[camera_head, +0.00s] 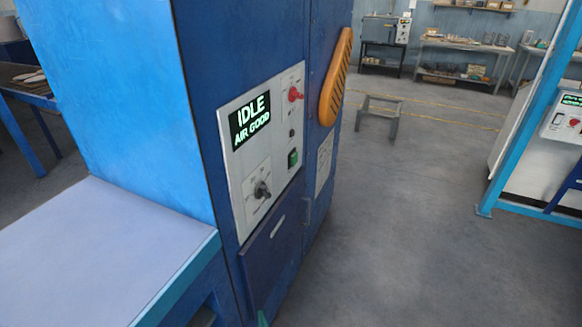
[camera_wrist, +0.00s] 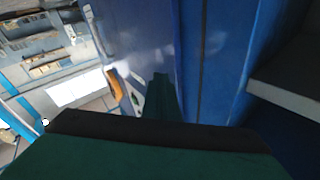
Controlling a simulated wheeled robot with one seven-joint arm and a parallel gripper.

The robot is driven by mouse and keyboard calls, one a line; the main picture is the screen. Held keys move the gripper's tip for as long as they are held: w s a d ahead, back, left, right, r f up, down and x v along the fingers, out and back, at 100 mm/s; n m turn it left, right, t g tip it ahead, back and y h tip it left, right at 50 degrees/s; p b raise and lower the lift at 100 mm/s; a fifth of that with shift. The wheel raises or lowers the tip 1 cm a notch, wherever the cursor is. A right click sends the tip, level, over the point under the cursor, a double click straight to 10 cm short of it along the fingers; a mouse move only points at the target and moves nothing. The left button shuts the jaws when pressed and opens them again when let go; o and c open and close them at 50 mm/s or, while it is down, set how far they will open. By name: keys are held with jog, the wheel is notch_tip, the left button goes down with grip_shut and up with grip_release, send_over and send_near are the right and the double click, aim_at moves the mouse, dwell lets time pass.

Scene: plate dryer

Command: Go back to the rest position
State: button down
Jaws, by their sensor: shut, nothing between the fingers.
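My gripper (camera_wrist: 161,98) shows in the wrist view as a narrow dark green finger standing up in the middle, above a wide dark and green part across the bottom. It is shut with nothing held. Blue cabinet surfaces lie beyond it, and I cannot tell the gap to them. In the head view only a small green tip shows at the bottom edge, in front of the cabinet's lower part. The blue cabinet (camera_head: 250,50) carries a control panel (camera_head: 262,145) whose display (camera_head: 250,122) reads "IDLE AIR GOOD".
The panel has a red knob (camera_head: 295,94), a green button (camera_head: 293,158) and a black dial (camera_head: 262,190). An orange handle (camera_head: 336,78) sticks out beyond it. A pale table (camera_head: 95,255) stands at lower left. Open grey floor (camera_head: 430,220) lies right, with a low stand (camera_head: 379,112).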

jog(key=s+d+r+m+g+h, duration=0.1)
jog(key=s+r+h, duration=0.15)
jog(key=s, duration=0.95)
jog(key=s+d+r+m+g+h, duration=0.1)
jog(key=s+r, duration=0.3)
jog(key=s, duration=0.8)
jog(key=s+d+r+n+g, duration=0.1)
jog(key=s+d+r, duration=0.3)
jog(key=s+r, duration=0.3)
jog(key=s+d+r+n+g, duration=0.1)
jog(key=s+d+r+n, duration=0.1)
jog(key=s+d+r, duration=0.2)
jog(key=s+r, duration=0.3)
jog(key=r, duration=0.2)
jog(key=shift+s+r, duration=0.15)
jog(key=shift+s, duration=0.05)
